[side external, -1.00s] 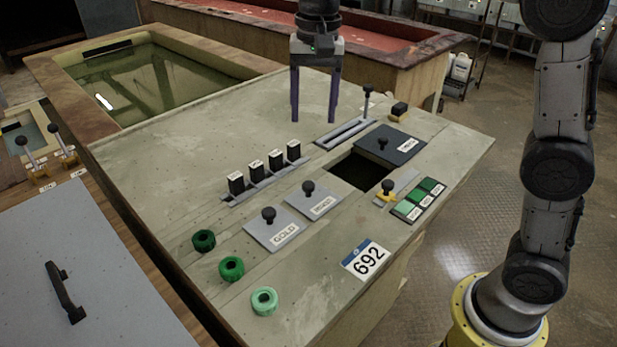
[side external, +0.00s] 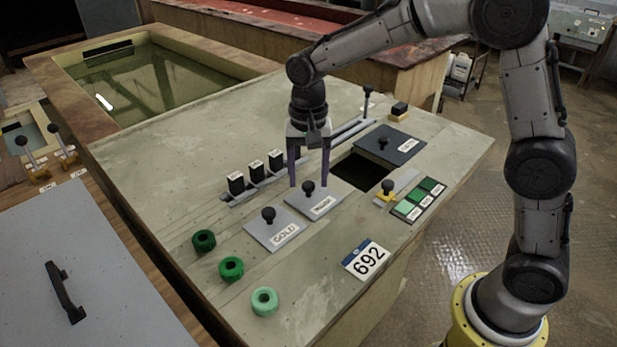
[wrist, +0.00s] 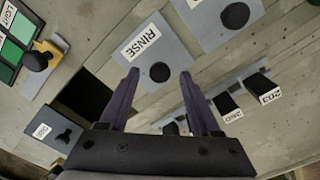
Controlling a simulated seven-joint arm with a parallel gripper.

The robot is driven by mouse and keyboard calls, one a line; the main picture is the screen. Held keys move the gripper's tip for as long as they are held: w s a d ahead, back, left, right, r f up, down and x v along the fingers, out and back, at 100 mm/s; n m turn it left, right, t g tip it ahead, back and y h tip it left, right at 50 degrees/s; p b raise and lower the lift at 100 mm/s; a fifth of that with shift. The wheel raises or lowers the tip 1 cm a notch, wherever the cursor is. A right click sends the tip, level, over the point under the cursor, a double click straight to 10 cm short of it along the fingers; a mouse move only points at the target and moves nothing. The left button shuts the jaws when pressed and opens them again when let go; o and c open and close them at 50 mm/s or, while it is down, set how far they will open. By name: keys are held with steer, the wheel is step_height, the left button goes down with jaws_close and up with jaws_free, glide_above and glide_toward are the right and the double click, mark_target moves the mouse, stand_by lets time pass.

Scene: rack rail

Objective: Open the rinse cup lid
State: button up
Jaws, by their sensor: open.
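The rinse cup lid (side external: 301,201) is a flat grey plate with a black ball knob (side external: 308,187) and a white label, lying flat on the sloped panel. In the wrist view, the lid (wrist: 172,45) reads RINSE and its knob (wrist: 160,72) shows between my fingertips. My gripper (side external: 309,184) is open and points down over the lid, with one purple finger to either side of the knob. Both fingers look clear of the knob; their exact height over the plate is hard to tell.
The GOLD lid (side external: 262,233) with a similar knob lies beside it on the left. A dark square opening (side external: 358,172) and a dark lid (side external: 400,149) are to the right. Black sliders (side external: 256,170) stand close behind my gripper. Green knobs (side external: 231,268) are at the front left.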

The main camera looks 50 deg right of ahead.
steer(key=shift+f, duration=0.5)
jaws_close()
steer(key=shift+r, duration=0.1)
stand_by(1.1)
